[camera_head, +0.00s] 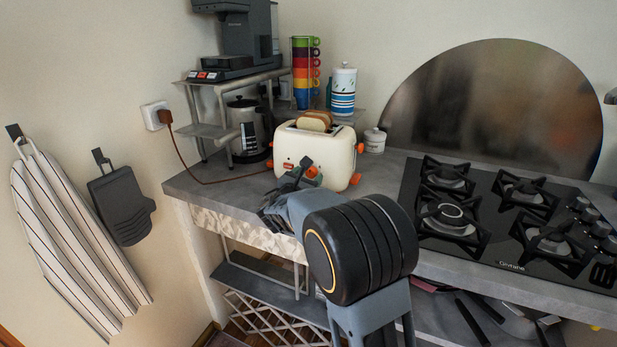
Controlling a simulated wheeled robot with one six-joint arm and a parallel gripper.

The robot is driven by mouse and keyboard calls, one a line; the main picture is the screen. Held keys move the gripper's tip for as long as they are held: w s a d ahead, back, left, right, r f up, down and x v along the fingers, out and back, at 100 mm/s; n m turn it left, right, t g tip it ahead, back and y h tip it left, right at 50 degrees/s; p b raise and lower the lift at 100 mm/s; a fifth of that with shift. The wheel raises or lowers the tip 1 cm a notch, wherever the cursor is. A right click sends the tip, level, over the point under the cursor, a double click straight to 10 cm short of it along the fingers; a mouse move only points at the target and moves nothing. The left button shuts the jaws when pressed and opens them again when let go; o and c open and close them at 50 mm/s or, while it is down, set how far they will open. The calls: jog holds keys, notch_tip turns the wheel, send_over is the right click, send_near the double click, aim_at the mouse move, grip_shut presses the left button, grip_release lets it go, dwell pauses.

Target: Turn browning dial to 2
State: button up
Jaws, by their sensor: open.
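A cream toaster (338,150) with orange fittings stands on the grey counter, with bread (314,121) showing in its top slot. An orange knob (312,172) shows low on its front face, right by my fingers; it looks like the browning dial. Its marks and setting are too small to read. My dark gripper (301,171) is open in front of the toaster face, close to this knob. I cannot tell whether the fingers touch it. My gripper and wrist hide part of the toaster's lower front.
A gas hob (482,252) lies to the right. A kettle (246,130) and a metal rack (219,131) with a coffee machine (246,40) stand left. Stacked cups (305,75), a striped canister (343,90) and a small white pot (374,141) are behind. A brown cord (181,165) crosses the left counter.

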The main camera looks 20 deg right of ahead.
jog(key=shift+w+d, duration=0.3)
jog(key=shift+d, duration=0.05)
jog(key=shift+c, duration=0.3)
jog(key=c, duration=0.9)
jog(key=n+p, duration=0.4)
jog(key=n, duration=0.1)
jog(key=shift+r+n+p, duration=0.2)
jog(key=shift+n+p, duration=0.1)
jog(key=shift+f+n+p, duration=0.1)
jog(key=shift+n+p, duration=1.45)
jog(key=shift+n, duration=0.35)
jog(key=shift+f+n, duration=0.1)
jog(key=shift+n, duration=0.2)
